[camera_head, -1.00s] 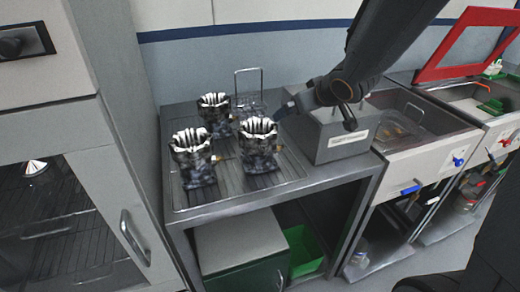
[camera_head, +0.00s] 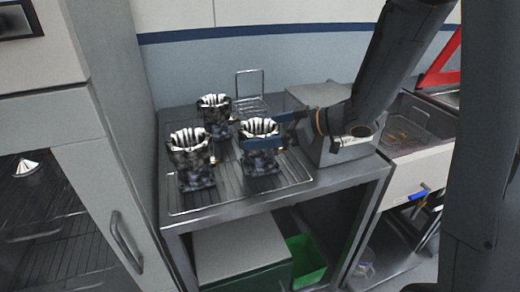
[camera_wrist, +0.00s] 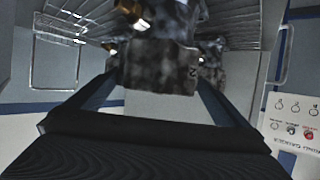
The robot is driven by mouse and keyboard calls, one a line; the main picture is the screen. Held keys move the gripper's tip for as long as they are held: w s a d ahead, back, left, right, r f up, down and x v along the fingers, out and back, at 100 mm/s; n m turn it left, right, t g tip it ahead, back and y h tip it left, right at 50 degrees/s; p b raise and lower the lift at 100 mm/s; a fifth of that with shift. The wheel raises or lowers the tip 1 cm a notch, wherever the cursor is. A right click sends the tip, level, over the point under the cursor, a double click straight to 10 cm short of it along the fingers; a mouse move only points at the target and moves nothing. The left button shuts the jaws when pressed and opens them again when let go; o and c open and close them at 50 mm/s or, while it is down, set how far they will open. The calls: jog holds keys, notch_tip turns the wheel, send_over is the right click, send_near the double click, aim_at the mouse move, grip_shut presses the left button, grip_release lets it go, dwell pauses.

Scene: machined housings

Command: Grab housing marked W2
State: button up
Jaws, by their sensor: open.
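Three mottled black-and-grey housings with striped, toothed rims stand upright on a wire rack: one at front left (camera_head: 191,160), one at the back (camera_head: 214,114) and one at right (camera_head: 261,162). My gripper (camera_head: 266,143) is open at the right housing, with a dark blue finger across its upper body. In the wrist view, a housing (camera_wrist: 160,66) fills the space between the two spread fingers of my gripper (camera_wrist: 155,92). No label is readable in the head view.
The wire rack (camera_head: 229,196) lies on a metal table. A grey box (camera_head: 335,150) stands just right of the rack, under my arm. A wire holder (camera_head: 250,92) stands behind. A tall cabinet (camera_head: 110,140) borders the table at left. A green bin (camera_head: 308,258) sits below.

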aim_at(250, 131)
jog(key=p+x, duration=0.1)
jog(key=x, duration=0.4)
jog(key=shift+w, duration=0.25)
jog(key=c, duration=1.8)
jog(key=shift+r, duration=0.1)
jog(key=shift+c, duration=0.3)
